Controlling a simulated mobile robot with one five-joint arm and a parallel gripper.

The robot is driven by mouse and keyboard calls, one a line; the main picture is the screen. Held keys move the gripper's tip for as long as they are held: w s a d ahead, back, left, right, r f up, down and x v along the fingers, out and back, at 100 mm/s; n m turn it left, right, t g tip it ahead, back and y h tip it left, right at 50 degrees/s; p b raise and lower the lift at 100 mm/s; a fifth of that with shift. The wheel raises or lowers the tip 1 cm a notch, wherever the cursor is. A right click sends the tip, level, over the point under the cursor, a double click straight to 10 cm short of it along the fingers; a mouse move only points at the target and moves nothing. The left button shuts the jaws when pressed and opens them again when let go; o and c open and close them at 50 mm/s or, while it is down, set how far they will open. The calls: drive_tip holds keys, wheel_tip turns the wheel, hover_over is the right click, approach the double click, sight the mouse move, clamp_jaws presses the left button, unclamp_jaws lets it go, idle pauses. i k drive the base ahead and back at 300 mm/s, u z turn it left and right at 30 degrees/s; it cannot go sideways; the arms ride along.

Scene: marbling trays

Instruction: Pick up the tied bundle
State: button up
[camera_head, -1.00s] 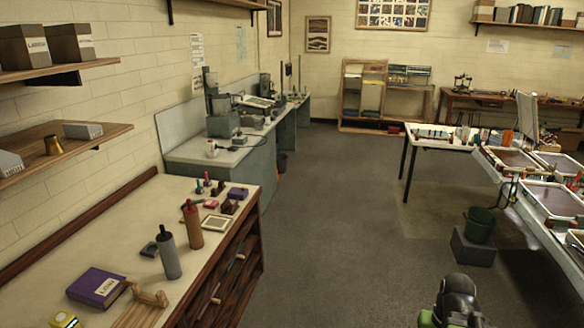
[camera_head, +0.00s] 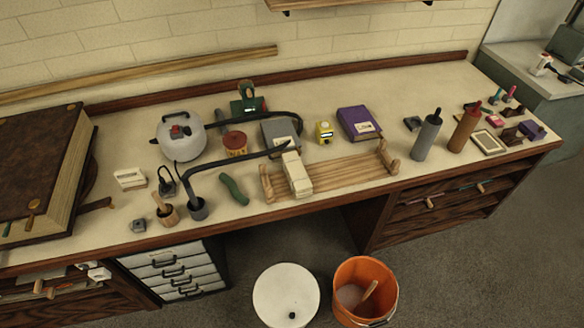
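No bundle with clearly visible ties can be made out on the workbench (camera_head: 330,225). A cream block or packet (camera_head: 296,175) rests across the left part of a wooden slatted frame (camera_head: 345,176) near the bench's front edge. It is too small to tell whether it is tied. My gripper is not in view.
A large brown book or press (camera_head: 40,165) fills the bench's left end. A kettle-like pot (camera_head: 182,138), a black curved-arm lamp (camera_head: 197,209), a purple book (camera_head: 358,123) and two bottles (camera_head: 427,137) stand around the frame. An orange bucket (camera_head: 364,293) and a white-lidded bin (camera_head: 286,295) stand on the floor in front.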

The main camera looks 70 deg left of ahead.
sight(301, 185)
drive_tip(key=u, duration=0.75)
drive_tip(key=k, duration=0.15)
drive_tip(key=u, duration=3.4)
drive_tip(key=k, duration=0.4)
drive_tip(key=z, duration=0.35)
drive_tip(key=i, duration=0.9)
drive_tip(key=u, duration=0.35)
